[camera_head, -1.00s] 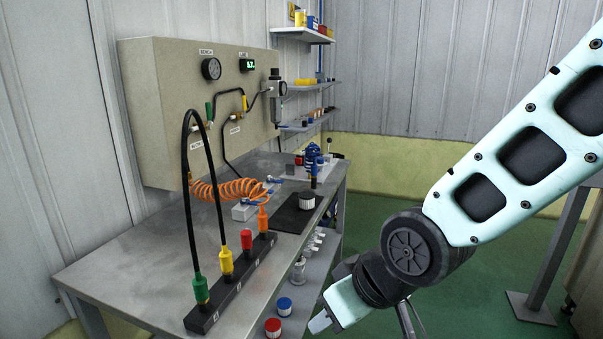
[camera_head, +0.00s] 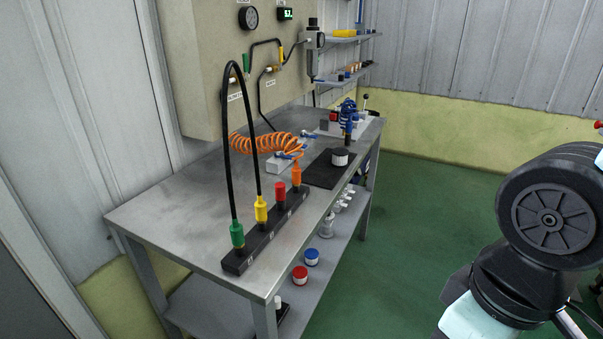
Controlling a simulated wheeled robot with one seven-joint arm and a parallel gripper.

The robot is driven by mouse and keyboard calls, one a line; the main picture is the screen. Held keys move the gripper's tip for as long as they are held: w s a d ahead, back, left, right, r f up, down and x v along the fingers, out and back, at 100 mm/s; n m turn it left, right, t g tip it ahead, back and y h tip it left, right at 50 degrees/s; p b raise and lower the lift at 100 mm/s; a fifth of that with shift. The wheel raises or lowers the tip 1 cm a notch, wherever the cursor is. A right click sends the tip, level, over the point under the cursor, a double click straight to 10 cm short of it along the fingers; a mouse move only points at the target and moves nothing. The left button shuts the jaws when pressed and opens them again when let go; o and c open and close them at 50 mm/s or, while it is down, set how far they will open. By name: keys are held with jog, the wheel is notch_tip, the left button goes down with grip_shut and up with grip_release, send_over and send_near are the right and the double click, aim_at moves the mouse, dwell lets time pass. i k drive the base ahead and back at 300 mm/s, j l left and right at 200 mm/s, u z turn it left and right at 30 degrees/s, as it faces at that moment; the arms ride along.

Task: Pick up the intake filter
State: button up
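A small white cylinder with a dark band or base (camera_head: 340,157), which looks like the intake filter, stands upright on a black mat (camera_head: 318,172) on the metal workbench. Nothing touches it from my side. My arm is at the right edge of the view, well apart from the bench. My gripper itself does not show in this frame.
The metal workbench (camera_head: 165,217) carries a black block with coloured connectors (camera_head: 266,232), a coiled orange hose (camera_head: 262,146) and a blue device (camera_head: 348,115). Red (camera_head: 299,274) and blue (camera_head: 311,257) lidded jars stand on the lower shelf. Green floor right of the bench is clear.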

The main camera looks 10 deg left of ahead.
aim_at(340, 156)
jog(key=i+l+u, duration=0.3)
jog(key=i+l, duration=0.45)
jog(key=i+l+u, duration=0.3)
jog(key=i+l, duration=0.5)
jog(key=l, duration=0.1)
